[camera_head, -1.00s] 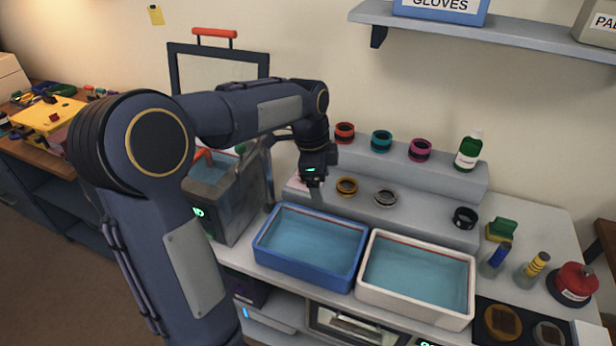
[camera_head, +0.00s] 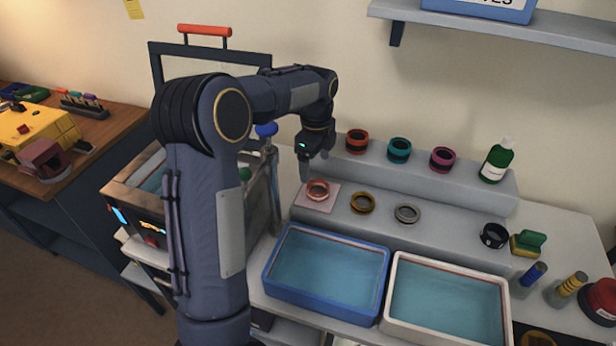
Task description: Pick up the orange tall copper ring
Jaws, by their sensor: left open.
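A copper-orange ring (camera_head: 318,189) lies on a pale pink pad (camera_head: 329,203) at the left end of the lower grey step. A taller orange-red ring with a dark band (camera_head: 357,141) stands at the left of the upper step. My left gripper (camera_head: 315,169) is open and empty, fingers pointing down, just above and behind the copper-orange ring as seen here. I cannot tell the exact gap between fingertips and ring. My right gripper is out of view.
A gold ring (camera_head: 362,202), a silver ring (camera_head: 407,213) and a black ring (camera_head: 493,235) sit along the lower step. Teal (camera_head: 399,150) and magenta (camera_head: 442,159) rings and a green bottle (camera_head: 497,160) stand above. Blue (camera_head: 268,283) and white (camera_head: 387,322) trays are in front.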

